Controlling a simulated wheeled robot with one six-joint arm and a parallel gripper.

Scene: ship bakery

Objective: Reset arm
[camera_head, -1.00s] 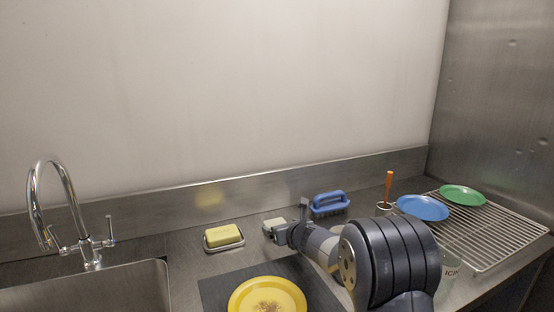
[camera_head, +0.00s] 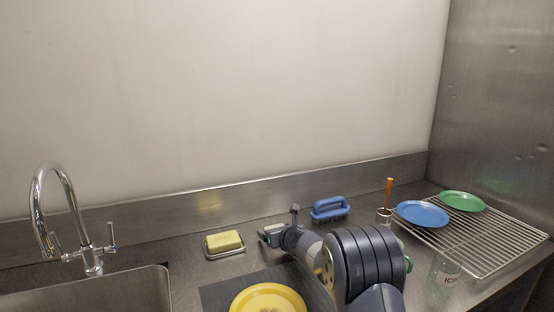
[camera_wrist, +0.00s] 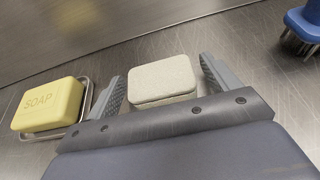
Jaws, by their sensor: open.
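My gripper (camera_head: 280,228) is low over the steel counter, between the soap dish and the blue brush. In the wrist view my gripper (camera_wrist: 163,82) is open, with its two fingers spread apart. A pale, rounded block (camera_wrist: 163,78), like a sponge, shows between the fingers with gaps at its sides. The gripper does not grip it. In the head view my wrist and gripper largely hide this block. My dark arm reaches in from the lower right.
Yellow soap (camera_head: 224,241) lies in a metal dish (camera_wrist: 32,136) left of the gripper. A blue brush (camera_head: 329,208) stands right, by the wall. A yellow plate (camera_head: 268,294) is in front. Blue (camera_head: 423,213) and green (camera_head: 462,201) plates lie on a wire rack (camera_head: 490,240). The sink (camera_head: 95,292) is left.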

